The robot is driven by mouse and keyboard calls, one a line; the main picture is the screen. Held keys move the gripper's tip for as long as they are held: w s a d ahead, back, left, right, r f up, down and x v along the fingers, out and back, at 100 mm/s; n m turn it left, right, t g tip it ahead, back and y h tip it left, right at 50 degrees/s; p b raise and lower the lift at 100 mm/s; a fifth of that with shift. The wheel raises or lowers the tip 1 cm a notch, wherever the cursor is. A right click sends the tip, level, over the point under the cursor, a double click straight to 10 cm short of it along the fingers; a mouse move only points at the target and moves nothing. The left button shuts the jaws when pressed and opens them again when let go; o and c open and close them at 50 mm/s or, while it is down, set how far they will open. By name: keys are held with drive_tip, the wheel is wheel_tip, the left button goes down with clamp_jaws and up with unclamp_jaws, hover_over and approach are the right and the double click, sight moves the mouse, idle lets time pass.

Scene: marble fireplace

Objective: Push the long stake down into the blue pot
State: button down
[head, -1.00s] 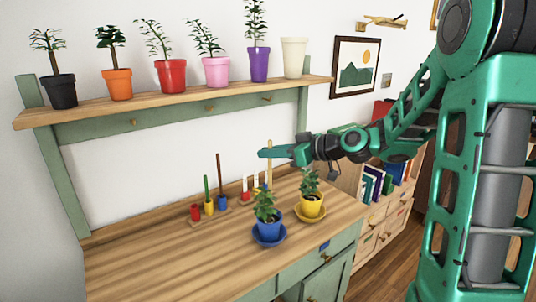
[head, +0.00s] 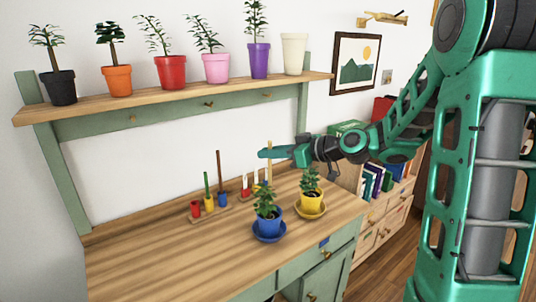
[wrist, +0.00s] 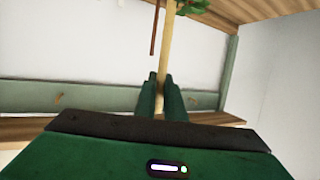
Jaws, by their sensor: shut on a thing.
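My gripper (head: 265,153) is at the end of the arm, above the back right of the workbench. It is shut on a pale wooden stake, which stands upright between the fingers in the wrist view (wrist: 166,45). In the head view the stake (head: 269,146) shows above the fingers; its lower end is hard to make out near a back rack. The blue pot (head: 268,228) holds a leafy plant and stands on a blue saucer (head: 269,238), in front of and below my gripper. A thin brown stake (head: 219,164) stands upright in a small blue cup on the left rack.
A yellow pot (head: 311,203) with a plant stands right of the blue one. A small rack (head: 209,214) holds red, yellow and blue cups. Several potted plants and an empty cream pot (head: 294,54) stand on the shelf above. The front left of the workbench (head: 160,270) is clear.

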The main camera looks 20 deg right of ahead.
sight(270, 162)
drive_tip(key=shift+f, duration=1.65)
idle(0.5)
drive_tip(key=c, duration=1.8)
unclamp_jaws()
drive_tip(key=shift+o, duration=0.2)
drive_tip(key=shift+d, duration=0.1)
drive_tip(key=v, duration=1)
drive_tip(key=shift+s+d, duration=0.15)
drive_tip(key=shift+s, duration=0.05)
